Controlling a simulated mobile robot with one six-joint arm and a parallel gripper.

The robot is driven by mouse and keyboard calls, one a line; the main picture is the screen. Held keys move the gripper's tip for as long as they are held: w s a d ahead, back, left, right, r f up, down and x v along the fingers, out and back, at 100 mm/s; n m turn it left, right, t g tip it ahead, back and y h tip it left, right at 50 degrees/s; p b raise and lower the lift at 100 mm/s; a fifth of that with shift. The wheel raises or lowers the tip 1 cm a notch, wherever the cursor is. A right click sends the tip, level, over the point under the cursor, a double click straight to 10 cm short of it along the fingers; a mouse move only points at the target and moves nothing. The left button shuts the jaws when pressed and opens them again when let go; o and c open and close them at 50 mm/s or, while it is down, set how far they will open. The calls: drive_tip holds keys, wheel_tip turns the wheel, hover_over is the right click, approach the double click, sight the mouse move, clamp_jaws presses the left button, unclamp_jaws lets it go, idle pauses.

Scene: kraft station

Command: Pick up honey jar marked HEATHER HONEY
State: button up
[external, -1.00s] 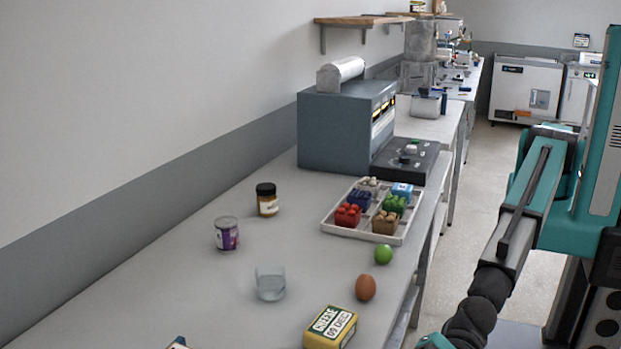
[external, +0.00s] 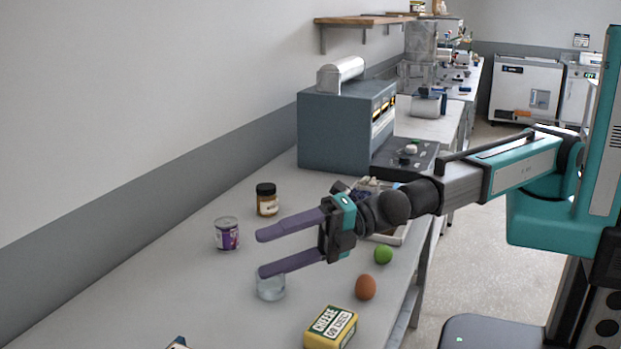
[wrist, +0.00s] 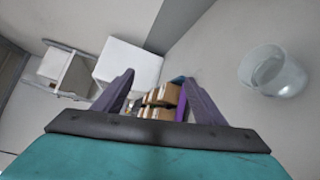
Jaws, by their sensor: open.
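A small jar with a black lid, amber contents and a pale label (external: 267,200) stands upright on the counter near the wall in the external view. Its lettering is too small to read. My gripper (external: 262,253) is open, its two purple fingers pointing left over the counter, in front of the jar in the picture and apart from it. In the wrist view, brown and white shapes (wrist: 160,98) show between the open fingers (wrist: 159,78); I cannot tell whether they are the jar. Nothing is visibly held.
A clear glass (external: 271,287) is partly behind the lower finger. An egg (external: 366,287), a green ball (external: 383,254) and a yellow box (external: 330,328) lie at the front. My arm partly hides a tray (external: 402,232).

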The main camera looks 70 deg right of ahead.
drive_tip(key=w+d+n+t+h+b, duration=0.1)
drive_tip(key=w+d+n+t+h, duration=0.35)
drive_tip(key=w+d, duration=1.15)
drive_tip(key=h+b, duration=0.2)
drive_tip(key=h, duration=0.7)
hover_over(263, 186)
drive_tip(key=shift+d+f+g+y, duration=0.15)
drive_tip(key=shift+f+g+y, duration=0.1)
drive_tip(key=shift+f, duration=0.25)
drive_tip(key=shift+f, duration=1.75)
drive_tip(key=shift+f, duration=0.15)
